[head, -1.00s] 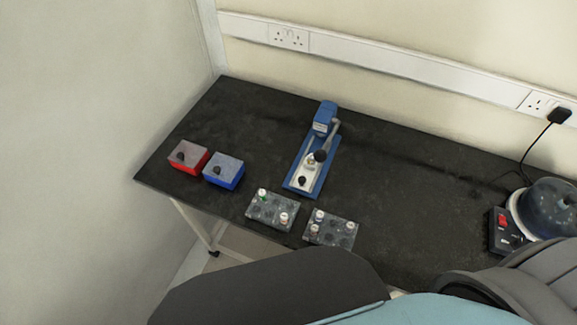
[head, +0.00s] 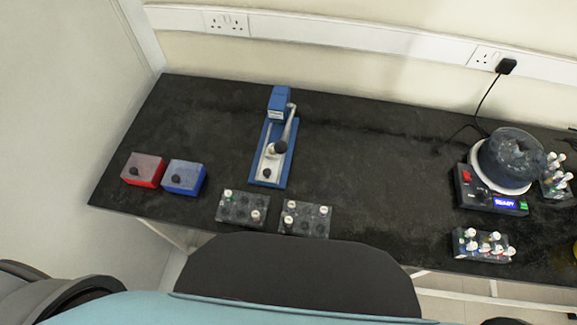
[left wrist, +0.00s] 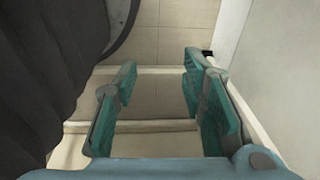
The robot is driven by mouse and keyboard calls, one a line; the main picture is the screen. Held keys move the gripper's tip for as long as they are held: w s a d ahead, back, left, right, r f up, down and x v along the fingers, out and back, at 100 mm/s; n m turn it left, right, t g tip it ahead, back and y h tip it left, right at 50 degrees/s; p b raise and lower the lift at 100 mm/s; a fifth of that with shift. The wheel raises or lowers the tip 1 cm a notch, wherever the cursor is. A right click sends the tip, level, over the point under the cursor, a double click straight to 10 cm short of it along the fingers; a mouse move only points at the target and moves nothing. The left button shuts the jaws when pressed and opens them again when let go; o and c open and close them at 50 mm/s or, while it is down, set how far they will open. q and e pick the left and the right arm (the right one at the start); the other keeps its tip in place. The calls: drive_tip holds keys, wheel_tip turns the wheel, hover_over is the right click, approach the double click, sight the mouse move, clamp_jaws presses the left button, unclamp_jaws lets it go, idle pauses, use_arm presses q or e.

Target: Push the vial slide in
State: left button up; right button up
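A blue press (head: 279,103) with a lever and a long blue base stands on the black bench, left of the middle in the head view. A pale slide (head: 266,164) with a small dark knob lies along the base, toward its front end. A larger dark ball knob (head: 280,147) sits above it on the lever. I cannot tell whether a vial is in the slide. My left gripper (left wrist: 160,75) is open and empty in the left wrist view, over the floor and apart from the press. My right gripper is in neither view.
A red box (head: 144,170) and a blue box (head: 184,177) stand left of the press. Two vial racks (head: 242,208) (head: 305,220) lie at the front edge. A centrifuge-like machine (head: 510,160) and another rack (head: 483,245) are at the right. The bench between is clear.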

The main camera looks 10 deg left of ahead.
sight(266, 171)
use_arm(q)
drive_tip(key=w+d+r+m+t+h, duration=0.1)
drive_tip(key=w+d+r+m, duration=0.1)
drive_tip(key=w+r, duration=0.6)
drive_tip(key=w+d+r+m+t+h+b, duration=0.1)
drive_tip(key=w+d+r+m, duration=0.1)
drive_tip(key=w+r, duration=0.6)
drive_tip(key=w+d+r+m+t+h+b, duration=0.1)
drive_tip(key=w+d+r+t+h, duration=0.1)
drive_tip(key=w+r, duration=0.7)
wheel_tip(266, 171, up, 5)
drive_tip(key=shift+r+m, duration=0.15)
drive_tip(key=shift+m, duration=0.25)
drive_tip(key=w+d+r+m+h, duration=0.2)
drive_tip(key=w+r+m+h, duration=0.2)
drive_tip(key=w+r, duration=0.25)
drive_tip(key=shift+t, duration=0.3)
drive_tip(key=b+x, duration=0.1)
drive_tip(key=x, duration=0.5)
drive_tip(key=b+x, duration=0.2)
drive_tip(key=x, duration=0.4)
drive_tip(key=shift+d+f, duration=0.25)
drive_tip(key=shift+d, duration=0.15)
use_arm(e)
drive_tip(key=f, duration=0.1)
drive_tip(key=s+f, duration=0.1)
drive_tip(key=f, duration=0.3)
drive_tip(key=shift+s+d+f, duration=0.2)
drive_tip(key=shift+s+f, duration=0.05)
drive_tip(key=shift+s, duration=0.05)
